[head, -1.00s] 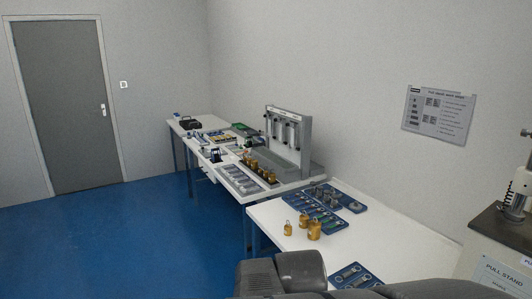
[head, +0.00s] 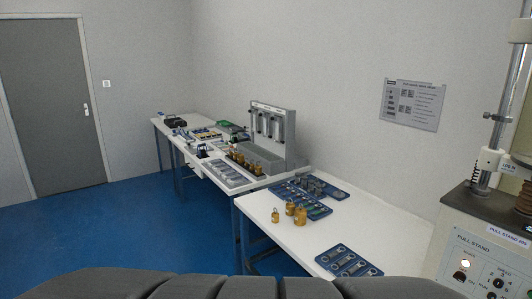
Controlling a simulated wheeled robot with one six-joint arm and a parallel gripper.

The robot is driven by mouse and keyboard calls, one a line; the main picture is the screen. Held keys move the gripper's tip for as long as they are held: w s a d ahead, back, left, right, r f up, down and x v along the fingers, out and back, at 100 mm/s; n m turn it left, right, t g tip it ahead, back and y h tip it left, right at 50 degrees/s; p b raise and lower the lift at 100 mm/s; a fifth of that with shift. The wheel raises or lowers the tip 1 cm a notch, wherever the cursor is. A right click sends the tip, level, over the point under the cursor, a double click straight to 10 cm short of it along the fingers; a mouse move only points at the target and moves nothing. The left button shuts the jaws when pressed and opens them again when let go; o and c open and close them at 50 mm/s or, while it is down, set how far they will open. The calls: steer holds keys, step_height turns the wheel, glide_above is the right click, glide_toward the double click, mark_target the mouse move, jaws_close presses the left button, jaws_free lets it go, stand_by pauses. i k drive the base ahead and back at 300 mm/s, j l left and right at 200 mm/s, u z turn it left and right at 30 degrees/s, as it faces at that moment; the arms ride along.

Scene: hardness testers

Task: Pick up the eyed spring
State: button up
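I cannot pick out the eyed spring for sure at this size. A blue tray (head: 331,251) near the front of the white table (head: 285,250) holds several small grey metal pieces, some with ring-like ends. Another blue tray (head: 318,213) farther back on the same table holds more small grey and dark pieces, too small to tell apart. My gripper is not in view; only dark grey parts of my own body show along the bottom edge.
Several brass weights (head: 300,215) stand on the white table between the trays. A pull stand (head: 476,262) is at the right. A grey rack (head: 274,135) stands on a farther table. Blue floor (head: 110,225) is open at the left.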

mark_target(369, 274)
steer(key=i+l+u, duration=0.1)
steer(key=l, duration=0.2)
steer(key=k+j, duration=0.2)
steer(key=i+l, duration=0.8)
steer(key=l, duration=0.2)
